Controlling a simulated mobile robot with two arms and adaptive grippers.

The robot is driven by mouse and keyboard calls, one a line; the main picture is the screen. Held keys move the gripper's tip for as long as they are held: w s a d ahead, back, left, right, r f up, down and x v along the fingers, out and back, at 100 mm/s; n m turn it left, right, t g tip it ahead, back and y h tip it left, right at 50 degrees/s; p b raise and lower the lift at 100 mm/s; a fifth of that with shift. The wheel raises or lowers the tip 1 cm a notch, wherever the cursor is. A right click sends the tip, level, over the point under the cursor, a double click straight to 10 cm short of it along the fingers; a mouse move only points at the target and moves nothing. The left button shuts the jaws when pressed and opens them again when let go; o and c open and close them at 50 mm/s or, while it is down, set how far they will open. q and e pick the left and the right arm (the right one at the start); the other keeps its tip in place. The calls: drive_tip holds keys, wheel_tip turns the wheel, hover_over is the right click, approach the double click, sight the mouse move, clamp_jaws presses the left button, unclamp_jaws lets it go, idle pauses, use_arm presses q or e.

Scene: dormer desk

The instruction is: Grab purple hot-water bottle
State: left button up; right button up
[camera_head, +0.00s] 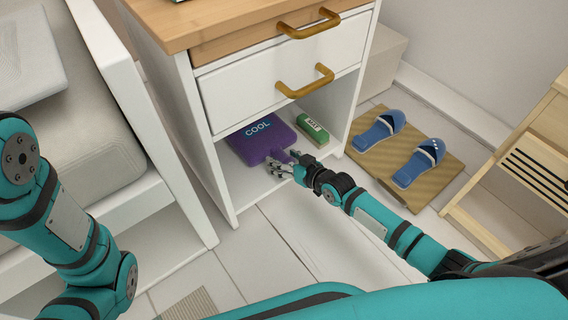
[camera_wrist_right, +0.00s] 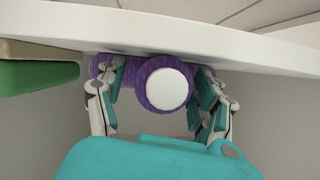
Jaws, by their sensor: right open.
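The purple hot-water bottle (camera_head: 257,140), marked "COOL", lies in the open lower shelf of the white nightstand. In the right wrist view its white round cap end (camera_wrist_right: 167,89) faces the camera, with purple body (camera_wrist_right: 135,68) around and behind it. My right gripper (camera_head: 278,168) reaches into the shelf at the bottle's near end. In the right wrist view the open fingers (camera_wrist_right: 160,98) stand on either side of the cap end, with a gap visible on both sides. My left gripper is out of view; only my left arm shows.
A green box (camera_head: 312,129) lies right of the bottle in the same shelf and shows in the wrist view (camera_wrist_right: 40,75). The nightstand (camera_head: 222,180) has side walls and a drawer above. Blue slippers (camera_head: 419,163) rest on a mat (camera_head: 445,185) at right. A bed stands left.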

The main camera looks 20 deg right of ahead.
drive_tip(key=shift+w, duration=0.1)
clamp_jaws()
idle(0.5)
